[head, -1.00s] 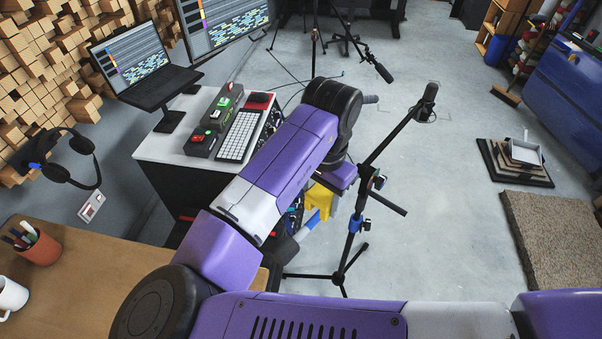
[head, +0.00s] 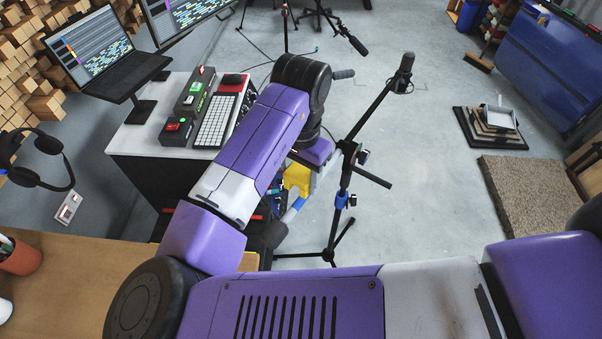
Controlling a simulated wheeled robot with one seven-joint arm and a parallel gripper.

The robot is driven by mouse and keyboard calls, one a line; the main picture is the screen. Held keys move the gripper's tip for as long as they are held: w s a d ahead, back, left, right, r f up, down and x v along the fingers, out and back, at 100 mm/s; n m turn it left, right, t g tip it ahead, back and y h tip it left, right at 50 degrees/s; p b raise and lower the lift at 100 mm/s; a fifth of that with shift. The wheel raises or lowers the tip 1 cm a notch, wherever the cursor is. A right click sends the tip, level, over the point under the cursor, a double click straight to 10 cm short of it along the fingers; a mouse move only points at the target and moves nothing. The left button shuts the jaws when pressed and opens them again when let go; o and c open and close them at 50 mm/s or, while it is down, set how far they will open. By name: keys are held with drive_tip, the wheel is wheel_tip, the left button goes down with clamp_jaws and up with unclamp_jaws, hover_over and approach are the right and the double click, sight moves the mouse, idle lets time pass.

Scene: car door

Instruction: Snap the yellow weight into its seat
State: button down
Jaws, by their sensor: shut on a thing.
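My gripper (head: 314,153) is at the end of the purple arm, beyond the desk's right side, pointing down and partly hidden by the wrist. Its fingers cannot be made out. A yellow piece (head: 297,178), which looks like the yellow weight, shows right below it, and the gripper is shut on it. The arm covers part of it. A blue and grey rod-like thing (head: 293,209) lies just below the yellow piece. The seat cannot be made out.
A black microphone stand (head: 342,200) stands close to the right of my gripper. A desk (head: 140,130) with a laptop (head: 100,55) and keypad (head: 214,121) is at left. A wooden table (head: 90,265) is at front left. Open floor (head: 430,190) lies right, before a brown mat (head: 525,193).

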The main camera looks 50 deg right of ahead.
sight(301, 189)
drive_tip(key=shift+f+b, duration=1.45)
drive_tip(key=shift+f, duration=0.95)
drive_tip(key=shift+f+b, duration=1)
drive_tip(key=shift+f, duration=0.95)
idle(0.5)
drive_tip(key=shift+c, duration=2.2)
unclamp_jaws()
drive_tip(key=shift+r, duration=0.1)
drive_tip(key=shift+r, duration=3.85)
